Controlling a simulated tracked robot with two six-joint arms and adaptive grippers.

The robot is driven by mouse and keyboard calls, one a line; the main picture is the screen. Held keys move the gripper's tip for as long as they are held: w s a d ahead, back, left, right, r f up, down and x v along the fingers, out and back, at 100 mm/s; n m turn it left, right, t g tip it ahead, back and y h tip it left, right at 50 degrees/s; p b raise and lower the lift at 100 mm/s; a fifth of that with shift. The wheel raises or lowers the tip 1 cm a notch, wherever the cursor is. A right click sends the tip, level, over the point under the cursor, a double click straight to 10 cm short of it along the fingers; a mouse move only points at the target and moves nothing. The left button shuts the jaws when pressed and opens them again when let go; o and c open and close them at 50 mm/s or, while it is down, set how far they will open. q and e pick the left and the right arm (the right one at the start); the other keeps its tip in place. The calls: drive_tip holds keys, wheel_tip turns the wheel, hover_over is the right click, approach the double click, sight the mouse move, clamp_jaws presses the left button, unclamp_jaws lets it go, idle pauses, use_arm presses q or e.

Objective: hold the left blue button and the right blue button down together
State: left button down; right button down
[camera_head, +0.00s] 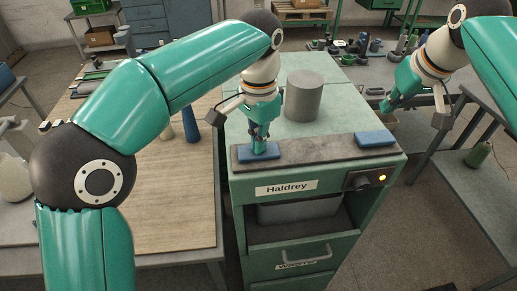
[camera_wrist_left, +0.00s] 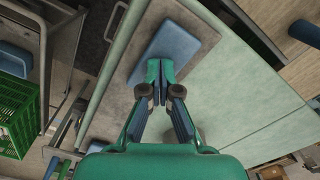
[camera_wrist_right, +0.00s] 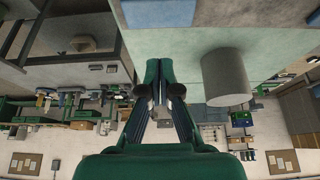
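The left blue button (camera_head: 268,153) is a flat blue pad on the dark strip along the front of the green Haldrey cabinet. My left gripper (camera_head: 260,148) points down over it with fingertips together; they appear at or just above its surface. In the left wrist view the fingertips (camera_wrist_left: 161,72) overlap the blue pad (camera_wrist_left: 168,45). I cannot tell whether the pad is pressed. The right blue button (camera_head: 375,139) sits at the strip's right end. My right gripper (camera_head: 386,106) is shut and empty, apart from that button, behind and right of it. The pad shows in the right wrist view (camera_wrist_right: 158,12).
A grey cylinder (camera_head: 304,96) stands on the cabinet top behind the strip.

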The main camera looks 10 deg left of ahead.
drive_tip(key=shift+f, duration=2.05)
drive_tip(key=shift+f, duration=0.1)
